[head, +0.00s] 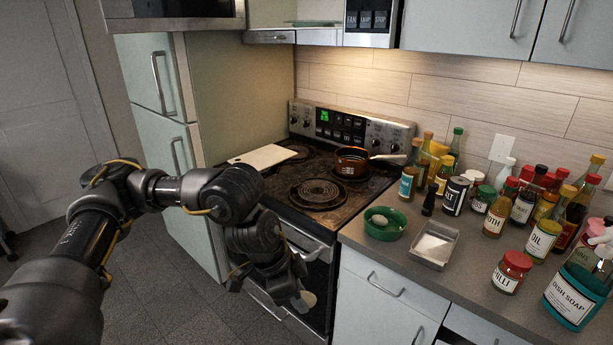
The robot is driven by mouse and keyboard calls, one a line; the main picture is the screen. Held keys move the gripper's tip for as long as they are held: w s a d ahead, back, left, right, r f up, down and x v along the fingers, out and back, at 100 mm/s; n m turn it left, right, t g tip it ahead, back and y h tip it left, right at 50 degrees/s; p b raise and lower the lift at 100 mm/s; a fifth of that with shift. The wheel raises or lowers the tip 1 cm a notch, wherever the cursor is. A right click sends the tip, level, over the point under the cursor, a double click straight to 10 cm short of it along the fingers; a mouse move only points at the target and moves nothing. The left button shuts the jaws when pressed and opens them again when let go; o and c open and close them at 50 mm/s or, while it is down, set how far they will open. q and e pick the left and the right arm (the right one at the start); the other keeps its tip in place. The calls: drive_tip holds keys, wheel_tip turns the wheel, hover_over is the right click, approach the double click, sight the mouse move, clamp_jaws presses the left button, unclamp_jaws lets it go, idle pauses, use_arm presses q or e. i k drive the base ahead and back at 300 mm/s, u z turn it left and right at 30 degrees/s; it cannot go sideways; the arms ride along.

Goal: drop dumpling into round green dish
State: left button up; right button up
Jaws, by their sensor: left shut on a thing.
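The round green dish (401,231) stands on the counter right of the stove. A small pale oval piece (378,220) lies inside it and looks like a dumpling. My left gripper (303,298) points down in front of the oven door, below counter height and to the left of the dish. It is shut on a pale, rounded piece (308,299), which looks like a dumpling. The arm hides part of the fingers and the piece. My right gripper is not in view.
A metal tray (434,247) sits right of the dish. Several bottles and jars, including a chilli jar (511,272) and dish soap (575,292), crowd the counter's right side. A copper pot (352,163) and a white board (263,157) are on the stove (345,200).

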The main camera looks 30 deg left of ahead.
sight(378, 232)
drive_tip(key=u, duration=0.75)
drive_tip(key=i, duration=1)
drive_tip(key=z, duration=1.85)
